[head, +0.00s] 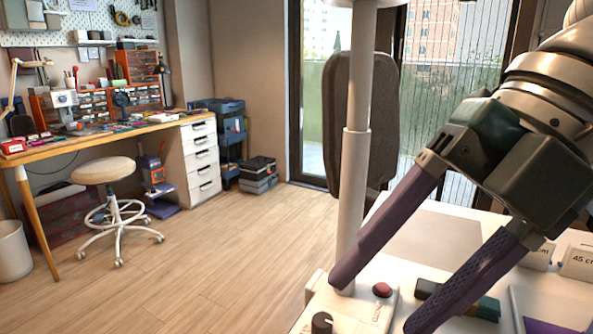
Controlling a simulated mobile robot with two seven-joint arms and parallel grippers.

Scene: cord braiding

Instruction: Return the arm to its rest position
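My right gripper (380,303) comes in from the upper right on a grey and metal arm (545,95). Its two long purple fingers are spread wide apart and point down to the lower left. No object is seen held between them. The gripper hangs in front of a white worktop (440,240) in the lower right and hides part of it. My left arm and gripper are not in view. No cord is visible.
A control panel with a red button (382,290) and black knob (321,322) lies behind the fingers. A white pole (355,170) rises beside it. Upright cards (580,262) and a green-black item (487,308) are at right. A stool (104,172) and workbench stand far left.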

